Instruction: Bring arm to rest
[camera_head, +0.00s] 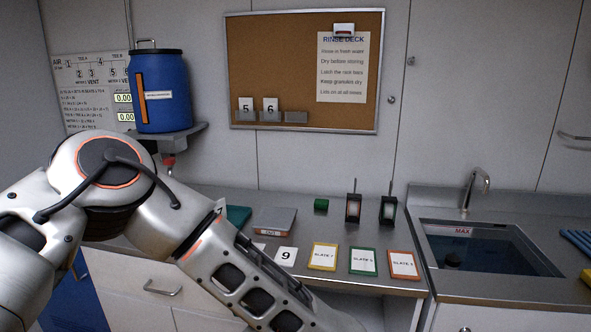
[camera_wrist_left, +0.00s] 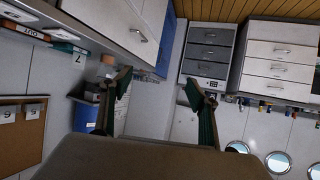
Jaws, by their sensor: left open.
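My left arm (camera_head: 150,200) comes in from the left in the head view, bends at a large joint and runs down to the lower right, in front of the counter. Its gripper lies outside that view. In the left wrist view, my left gripper (camera_wrist_left: 158,84) has its two dark green-padded fingers spread wide apart, with nothing between them. That view is turned nearly upside down and looks out across the room. My right arm and right gripper show in neither view.
The steel counter (camera_head: 330,230) carries a yellow-framed slate (camera_head: 323,256), a green-framed slate (camera_head: 363,261) and an orange-framed slate (camera_head: 403,265). A sink (camera_head: 480,250) lies to the right. A blue drum (camera_head: 160,95) sits on a wall shelf (camera_head: 190,135) near my arm's bend.

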